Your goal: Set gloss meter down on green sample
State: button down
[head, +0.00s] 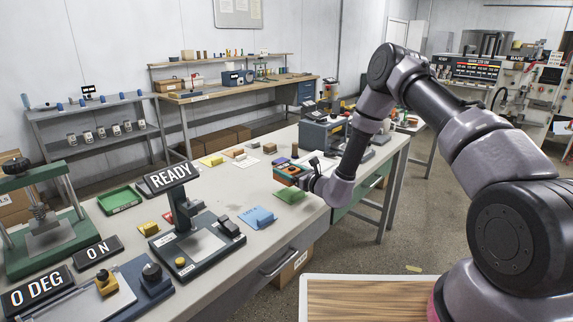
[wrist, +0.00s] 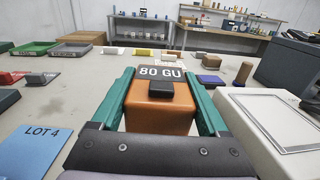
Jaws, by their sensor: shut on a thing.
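The gloss meter is an orange block with a dark "80 GU" display; in the wrist view the gloss meter (wrist: 158,108) sits between the two teal fingers of my gripper (wrist: 163,100). My gripper is shut on it. In the head view the gloss meter (head: 284,174) is at the end of my arm, over the table's right part. The green sample (head: 288,197) is a flat green card with a block on it, lying just in front of and below the meter. The head view shows the meter apart from the card. I cannot make out the green sample in the wrist view.
A blue card (head: 259,217), marked "LOT 4" in the wrist view (wrist: 38,150), lies left of the green sample. A "READY" device (head: 190,235) stands further left. A dark grey machine (head: 322,132) stands behind my gripper. Small coloured cards lie along the table's back.

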jog(key=shift+f, duration=2.25)
grip_release()
jog(key=shift+f, duration=0.1)
jog(key=shift+s+d, duration=0.1)
